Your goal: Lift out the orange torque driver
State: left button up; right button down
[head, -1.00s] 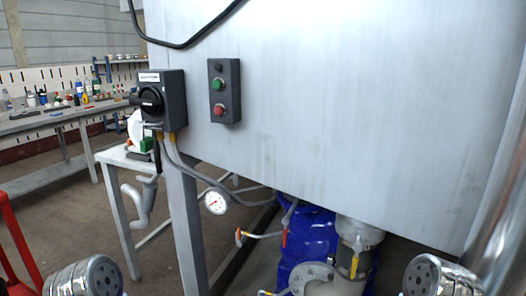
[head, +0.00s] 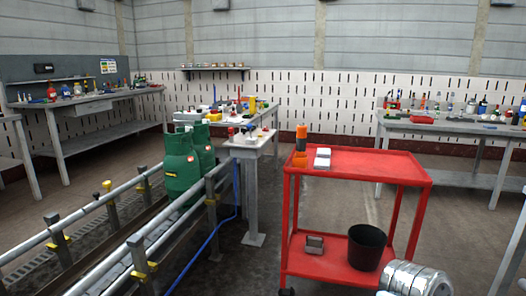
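An upright orange tool with a dark middle band, which looks like the orange torque driver (head: 301,134), stands at the back left corner of the red cart's top shelf (head: 365,165). It is small in the view, and I cannot tell what holds it upright. A white block (head: 322,157) sits just to its right. Neither of my grippers is in view; only a metal part of my own arm shows at the bottom right.
A black bin (head: 366,247) and a small metal holder (head: 315,243) are on the cart's lower shelf. A roller conveyor with rails (head: 120,230) and green gas cylinders (head: 180,165) lies to the left. A small grey stand (head: 251,150) is beside the cart. Workbenches line the back.

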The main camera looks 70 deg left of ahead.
aim_at(301, 139)
jog(key=j+u, duration=0.1)
jog(key=u, duration=2)
